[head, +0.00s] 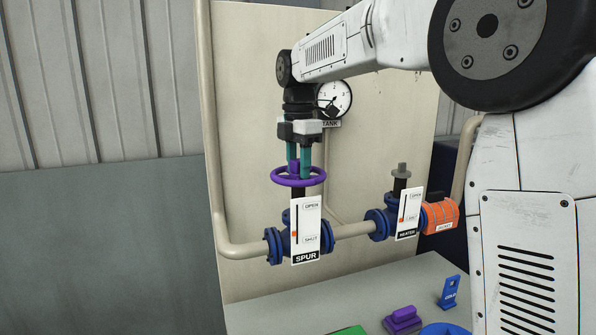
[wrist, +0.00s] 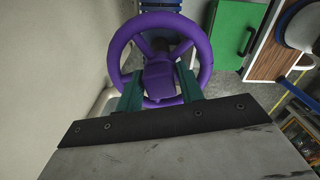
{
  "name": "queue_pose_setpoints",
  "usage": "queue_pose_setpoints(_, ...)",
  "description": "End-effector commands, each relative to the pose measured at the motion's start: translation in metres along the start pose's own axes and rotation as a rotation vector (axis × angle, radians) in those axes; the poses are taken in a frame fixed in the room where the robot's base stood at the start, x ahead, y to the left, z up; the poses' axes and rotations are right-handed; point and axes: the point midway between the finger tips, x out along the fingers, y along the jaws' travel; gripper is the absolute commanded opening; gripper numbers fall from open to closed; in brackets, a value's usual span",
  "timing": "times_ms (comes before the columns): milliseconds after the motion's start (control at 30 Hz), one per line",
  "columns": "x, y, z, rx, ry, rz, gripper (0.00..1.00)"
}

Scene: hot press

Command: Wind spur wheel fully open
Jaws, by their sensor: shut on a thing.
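The purple spur wheel (head: 286,179) lies level on top of the blue spur valve (head: 274,246). Its rim, spokes and hub also show in the wrist view (wrist: 204,62). My gripper (head: 299,166) points straight down from above, with its teal fingers closed on the wheel's purple central hub. In the wrist view my gripper's fingers (wrist: 158,88) stand on either side of that hub. The white SPUR plate (head: 305,230) hangs in front of the valve. Its orange-red marker sits low on the scale, nearer SHUT than OPEN.
A TANK gauge (head: 334,99) is on the panel behind my gripper. A bench (head: 270,314) below holds purple, green and blue items. The left side is free.

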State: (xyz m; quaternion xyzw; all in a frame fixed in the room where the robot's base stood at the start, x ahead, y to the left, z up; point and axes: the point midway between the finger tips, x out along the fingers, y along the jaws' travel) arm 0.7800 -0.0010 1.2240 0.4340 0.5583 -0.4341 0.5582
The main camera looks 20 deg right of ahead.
Motion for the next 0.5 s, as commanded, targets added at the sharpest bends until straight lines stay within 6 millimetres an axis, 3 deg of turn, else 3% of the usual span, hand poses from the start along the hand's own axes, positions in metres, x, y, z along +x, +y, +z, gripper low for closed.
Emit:
queue_pose_setpoints(133, -0.0004, 0.0003, 0.0001, -0.097, 0.0, 0.002, 0.17)
queue_pose_setpoints(500, -0.0004, 0.0003, 0.0001, -0.163, 0.0, 0.002, 0.17)
